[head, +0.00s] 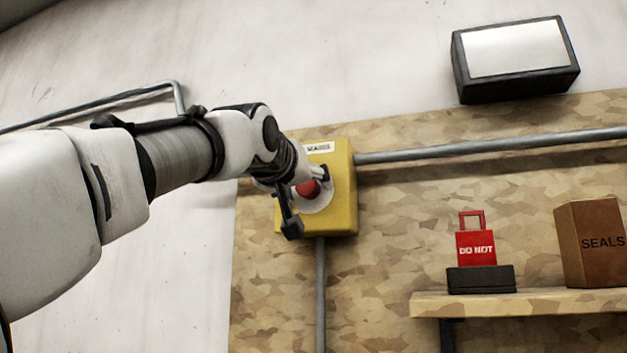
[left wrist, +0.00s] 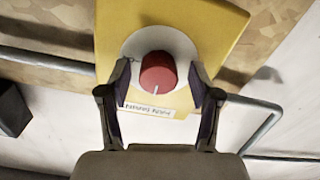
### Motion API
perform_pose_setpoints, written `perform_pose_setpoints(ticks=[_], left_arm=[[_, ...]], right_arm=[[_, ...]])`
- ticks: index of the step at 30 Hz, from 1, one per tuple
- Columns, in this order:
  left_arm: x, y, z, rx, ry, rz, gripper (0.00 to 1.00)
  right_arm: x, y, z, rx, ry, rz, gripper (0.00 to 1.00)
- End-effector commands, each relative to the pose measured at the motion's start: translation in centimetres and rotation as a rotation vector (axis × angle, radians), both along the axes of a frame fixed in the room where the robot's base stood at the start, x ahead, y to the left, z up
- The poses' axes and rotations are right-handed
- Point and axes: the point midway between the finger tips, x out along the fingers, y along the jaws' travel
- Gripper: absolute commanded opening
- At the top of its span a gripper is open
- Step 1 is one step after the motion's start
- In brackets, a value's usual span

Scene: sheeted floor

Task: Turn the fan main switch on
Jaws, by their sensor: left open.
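The fan main switch is a red round knob (head: 307,188) on a white disc, set on a yellow box (head: 341,205) fixed to a board on the wall. In the left wrist view the knob (left wrist: 157,70) shows a short white mark pointing toward the label side of the box (left wrist: 215,40). My left gripper (head: 306,200) is open at the box front. Its fingers (left wrist: 160,75) stand on either side of the knob, with gaps visible in the left wrist view; whether they reach past its face I cannot tell. My right gripper is not in view.
Grey conduits (head: 480,147) run from the box to the right and downward. A black-framed panel (head: 515,50) hangs above.

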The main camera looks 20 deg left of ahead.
Motion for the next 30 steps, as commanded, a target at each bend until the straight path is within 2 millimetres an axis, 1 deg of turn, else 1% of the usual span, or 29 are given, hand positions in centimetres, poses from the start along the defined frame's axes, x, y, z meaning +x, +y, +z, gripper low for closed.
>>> perform_pose_setpoints(ticks=[2,3,5,6,8,20,26,30], left_arm=[[-0.04,-0.01,-0.06,0.000,0.000,0.000,0.64],[-0.03,-0.01,-0.06,0.000,0.000,0.000,0.60],[-0.03,-0.01,-0.06,0.000,0.000,0.000,0.39],[-0.03,0.00,-0.07,0.000,0.000,0.000,0.25],[-0.02,-0.02,-0.08,0.000,0.000,0.000,0.04],[0.02,0.00,-0.09,0.027,0.000,0.000,0.04],[0.04,0.00,-0.10,0.109,-0.003,0.000,0.04],[0.04,0.00,-0.10,0.206,-0.006,0.000,0.04]], right_arm=[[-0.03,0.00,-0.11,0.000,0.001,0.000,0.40],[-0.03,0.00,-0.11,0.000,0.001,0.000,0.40],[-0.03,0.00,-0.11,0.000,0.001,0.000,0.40],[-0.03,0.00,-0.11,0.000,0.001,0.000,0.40],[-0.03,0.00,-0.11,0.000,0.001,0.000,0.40],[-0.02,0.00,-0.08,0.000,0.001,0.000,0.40],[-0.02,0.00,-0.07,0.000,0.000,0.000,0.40],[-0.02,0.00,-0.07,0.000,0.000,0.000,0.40]])
